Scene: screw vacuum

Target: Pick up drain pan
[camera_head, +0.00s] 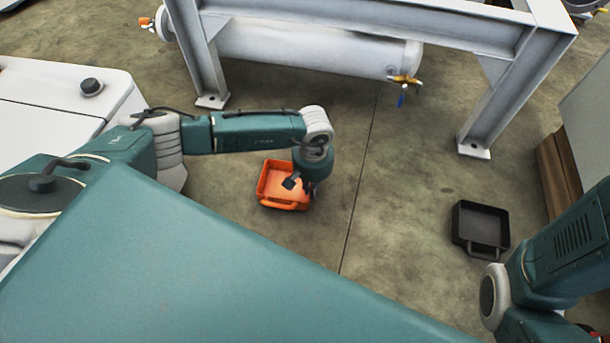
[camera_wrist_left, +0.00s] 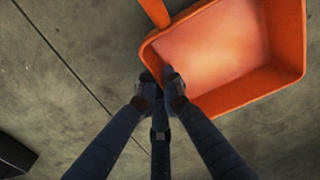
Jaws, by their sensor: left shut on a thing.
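An orange drain pan (camera_head: 277,181) with a handle along its near side shows below my left forearm in the head view. My left gripper (camera_head: 308,191) points down at the pan's right edge. In the left wrist view, the gripper's fingers (camera_wrist_left: 161,88) are shut on the rim of the pan (camera_wrist_left: 225,50), near a corner close to the handle. The inside of the pan looks empty. I cannot tell whether the pan rests on the floor or is slightly raised. My right arm enters at the lower right of the head view, but its gripper is not visible.
A black pan (camera_head: 481,226) with a handle lies on the floor at the right. A grey steel frame (camera_head: 380,22) with a white cylindrical tank (camera_head: 310,48) stands at the back. Wooden boards (camera_head: 557,172) are at the right edge. The floor between the pans is clear.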

